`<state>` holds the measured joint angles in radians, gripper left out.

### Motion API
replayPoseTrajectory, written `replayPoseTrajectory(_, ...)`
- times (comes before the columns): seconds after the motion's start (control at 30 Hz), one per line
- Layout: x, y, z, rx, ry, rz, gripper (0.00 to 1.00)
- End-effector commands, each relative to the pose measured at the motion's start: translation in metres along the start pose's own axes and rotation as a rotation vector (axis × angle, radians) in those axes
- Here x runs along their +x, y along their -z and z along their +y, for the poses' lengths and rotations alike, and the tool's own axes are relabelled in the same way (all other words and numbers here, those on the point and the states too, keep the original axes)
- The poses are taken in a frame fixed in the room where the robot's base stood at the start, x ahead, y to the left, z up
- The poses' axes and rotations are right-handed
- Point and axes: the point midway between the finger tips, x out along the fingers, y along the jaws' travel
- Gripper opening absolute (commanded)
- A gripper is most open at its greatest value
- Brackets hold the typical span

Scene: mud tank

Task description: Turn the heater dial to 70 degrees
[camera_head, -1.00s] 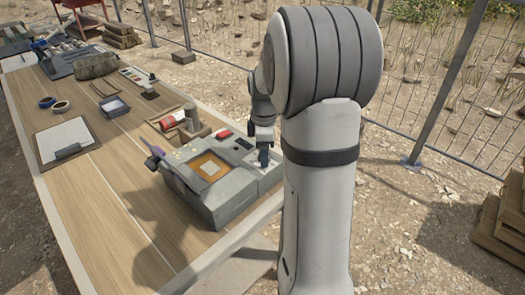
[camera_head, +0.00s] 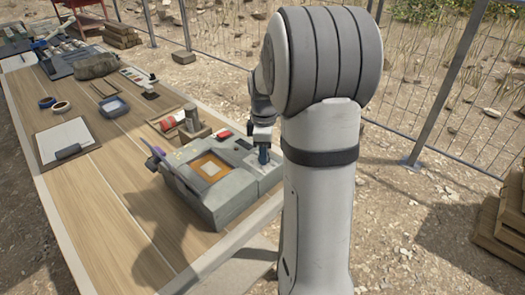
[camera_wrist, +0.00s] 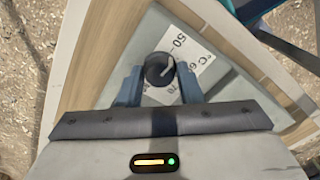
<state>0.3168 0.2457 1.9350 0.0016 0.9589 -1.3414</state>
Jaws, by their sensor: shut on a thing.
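The heater dial (camera_wrist: 159,69) is a dark round knob with a pale pointer line, seen in the wrist view on a grey panel. In the head view my gripper (camera_head: 264,156) is at the right end of the grey heater unit (camera_head: 232,200); the dial is hidden there.
A clipboard (camera_head: 66,143), tape rolls (camera_head: 61,106), a blue tray (camera_head: 114,107) and a red cylinder (camera_head: 172,122) lie on the wooden table. A wire fence stands behind.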

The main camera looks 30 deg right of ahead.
Motion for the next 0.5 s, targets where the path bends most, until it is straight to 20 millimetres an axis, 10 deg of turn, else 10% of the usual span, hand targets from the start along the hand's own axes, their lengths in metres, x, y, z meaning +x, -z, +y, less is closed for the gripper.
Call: replayPoseTrajectory(0.5,0.0023,-0.002,-0.0023,0.456,0.008,-0.007,0.1)
